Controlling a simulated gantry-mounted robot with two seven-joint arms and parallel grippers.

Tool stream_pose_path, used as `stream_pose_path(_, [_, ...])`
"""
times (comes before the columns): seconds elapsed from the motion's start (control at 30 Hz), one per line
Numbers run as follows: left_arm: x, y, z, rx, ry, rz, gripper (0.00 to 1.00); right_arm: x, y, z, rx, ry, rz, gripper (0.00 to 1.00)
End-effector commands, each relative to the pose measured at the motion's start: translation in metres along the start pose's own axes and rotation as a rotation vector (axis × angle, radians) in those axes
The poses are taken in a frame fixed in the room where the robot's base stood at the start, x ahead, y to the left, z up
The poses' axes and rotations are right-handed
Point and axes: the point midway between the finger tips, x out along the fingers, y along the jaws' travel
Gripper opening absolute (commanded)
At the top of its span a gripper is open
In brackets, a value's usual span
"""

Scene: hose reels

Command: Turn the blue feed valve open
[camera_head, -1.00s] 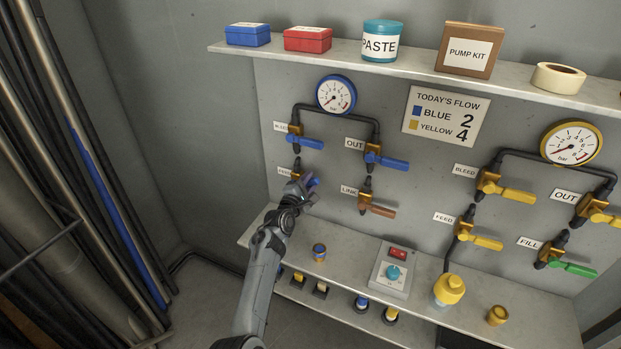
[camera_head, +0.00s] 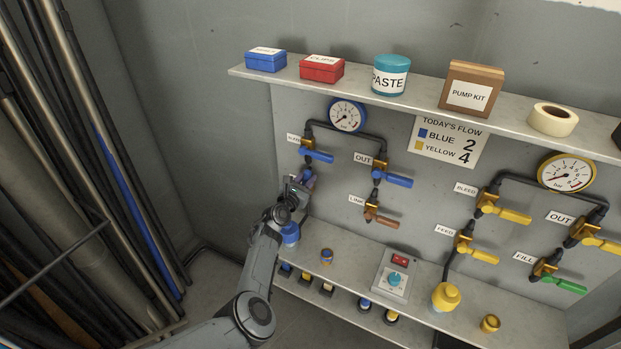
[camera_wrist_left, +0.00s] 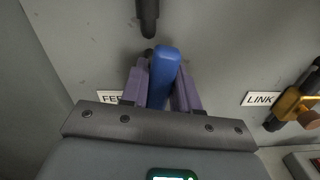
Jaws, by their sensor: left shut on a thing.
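The blue feed valve's handle (camera_wrist_left: 163,75) is between the purple fingers of my left gripper (camera_wrist_left: 161,84) in the left wrist view. The fingers are shut on it. Its FEED label (camera_wrist_left: 110,97) is partly hidden behind the left finger. In the head view my left gripper (camera_head: 302,181) is at the lower left valve of the blue group and covers most of it. The valve's body and exact handle angle against its pipe are hard to make out. My right gripper is not in view.
Above is another blue-handled valve (camera_head: 317,155); to the right are the blue OUT valve (camera_head: 394,178) and brown LINK valve (camera_head: 381,217). A blue container (camera_head: 290,234) stands near my forearm on the lower shelf (camera_head: 345,251). The upper shelf (camera_head: 430,101) overhangs the panel.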

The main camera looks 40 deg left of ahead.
Motion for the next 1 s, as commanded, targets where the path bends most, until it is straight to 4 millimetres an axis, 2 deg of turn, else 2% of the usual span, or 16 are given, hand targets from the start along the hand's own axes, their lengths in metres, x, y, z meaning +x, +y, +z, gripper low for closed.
stream_pose_path(0.33, [0.000,0.012,0.001,-0.159,-0.002,0.000,0.00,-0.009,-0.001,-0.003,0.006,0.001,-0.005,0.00])
stream_pose_path(0.9, [0.000,0.014,-0.001,-0.192,0.000,0.002,0.00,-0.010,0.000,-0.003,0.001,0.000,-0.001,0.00])
stream_pose_path(0.93, [0.000,0.014,-0.001,-0.192,0.000,0.002,0.31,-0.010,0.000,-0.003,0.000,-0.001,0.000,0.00])
stream_pose_path(1.0, [0.000,0.014,-0.001,-0.192,0.000,0.002,0.42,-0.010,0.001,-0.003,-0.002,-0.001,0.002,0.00])
